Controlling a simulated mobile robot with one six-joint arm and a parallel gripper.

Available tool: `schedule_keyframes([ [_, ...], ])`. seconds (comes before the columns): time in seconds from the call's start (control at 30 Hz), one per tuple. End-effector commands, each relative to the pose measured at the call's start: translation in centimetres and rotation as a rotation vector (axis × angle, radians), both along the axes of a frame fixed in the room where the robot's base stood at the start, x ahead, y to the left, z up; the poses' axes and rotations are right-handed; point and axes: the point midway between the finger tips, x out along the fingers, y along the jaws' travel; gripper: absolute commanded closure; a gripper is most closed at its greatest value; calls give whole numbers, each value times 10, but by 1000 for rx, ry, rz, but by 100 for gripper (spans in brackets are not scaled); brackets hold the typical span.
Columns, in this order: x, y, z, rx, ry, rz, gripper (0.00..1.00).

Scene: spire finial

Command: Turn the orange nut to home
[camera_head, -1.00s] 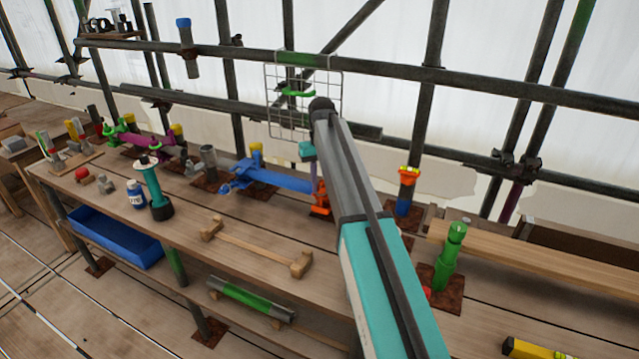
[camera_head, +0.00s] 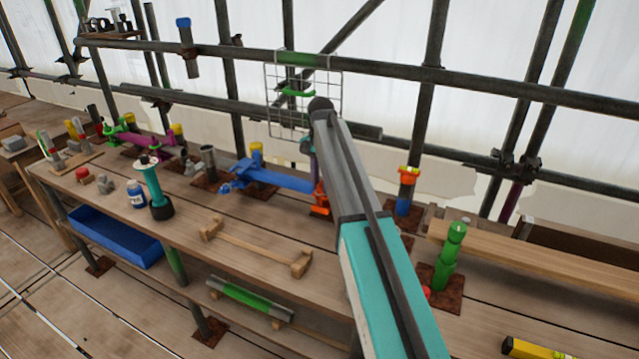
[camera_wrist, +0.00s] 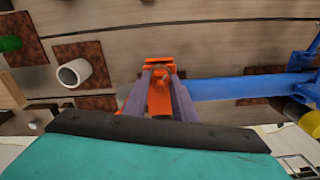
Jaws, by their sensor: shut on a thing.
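An orange fitting (camera_head: 320,202) stands on the bench at the right end of the blue bar, partly behind my arm. In the wrist view, an orange piece of it, which looks like the orange nut (camera_wrist: 159,98), lies between the two purple-grey fingers of my gripper (camera_wrist: 160,76). The fingers are shut on it from both sides. More orange shows just beyond the fingertips. The nut's exact shape and any home mark are hidden or too small to tell. In the head view my gripper (camera_head: 314,168) points down at the fitting, mostly hidden by my forearm.
The blue bar (camera_head: 275,180) runs left from the fitting. A blue post with an orange-yellow top (camera_head: 408,178) and a green post (camera_head: 448,258) stand to the right. A wire grid (camera_head: 285,100) hangs behind my wrist. A wooden cradle (camera_head: 257,248) lies in front.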

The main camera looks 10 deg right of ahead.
Motion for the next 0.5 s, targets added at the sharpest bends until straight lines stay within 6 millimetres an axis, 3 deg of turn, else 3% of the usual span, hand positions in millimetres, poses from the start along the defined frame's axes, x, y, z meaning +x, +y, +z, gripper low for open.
schedule_keyframes([
  [0.5, 3, 2, 1, 8, -9, -465, 98],
])
